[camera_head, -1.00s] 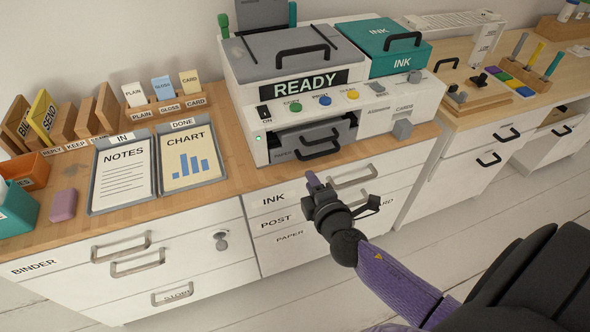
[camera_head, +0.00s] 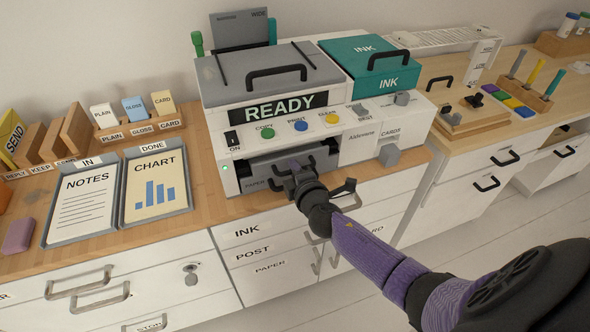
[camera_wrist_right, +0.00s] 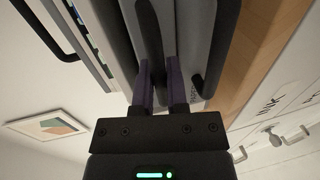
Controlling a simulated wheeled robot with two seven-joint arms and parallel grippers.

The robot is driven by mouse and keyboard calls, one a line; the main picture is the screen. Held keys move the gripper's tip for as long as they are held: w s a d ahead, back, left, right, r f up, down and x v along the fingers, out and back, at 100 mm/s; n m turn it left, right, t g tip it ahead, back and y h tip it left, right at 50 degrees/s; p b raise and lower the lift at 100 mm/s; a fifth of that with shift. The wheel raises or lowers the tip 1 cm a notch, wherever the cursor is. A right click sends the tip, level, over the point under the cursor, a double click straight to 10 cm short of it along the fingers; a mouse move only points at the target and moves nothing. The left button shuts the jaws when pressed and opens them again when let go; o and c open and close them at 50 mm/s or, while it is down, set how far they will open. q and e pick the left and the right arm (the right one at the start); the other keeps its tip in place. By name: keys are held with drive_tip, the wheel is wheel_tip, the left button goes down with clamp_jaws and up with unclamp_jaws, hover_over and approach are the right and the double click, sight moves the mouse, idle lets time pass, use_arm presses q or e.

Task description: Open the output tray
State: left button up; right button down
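The printer (camera_head: 217,95) stands on the wooden desk, its screen reading READY. Low in its front is a grey tray front (camera_head: 252,171) marked PAPER, with black handles. Which part is the output tray is not labelled legibly. My right gripper (camera_head: 294,166) is at this front and hides part of it. In the right wrist view, the purple fingers (camera_wrist_right: 158,64) are apart, with a black handle bar (camera_wrist_right: 149,28) running down to between their tips. Whether they press on it is unclear. A second black handle (camera_wrist_right: 222,45) lies to their right. My left gripper is out of view.
Drawers marked INK, POST and PAPER (camera_head: 246,251) are below the desk edge, under my right arm. The NOTES tray (camera_head: 51,241) and the CHART tray (camera_head: 128,216) lie left of the printer. A teal ink lid (camera_head: 345,73) is on its top right.

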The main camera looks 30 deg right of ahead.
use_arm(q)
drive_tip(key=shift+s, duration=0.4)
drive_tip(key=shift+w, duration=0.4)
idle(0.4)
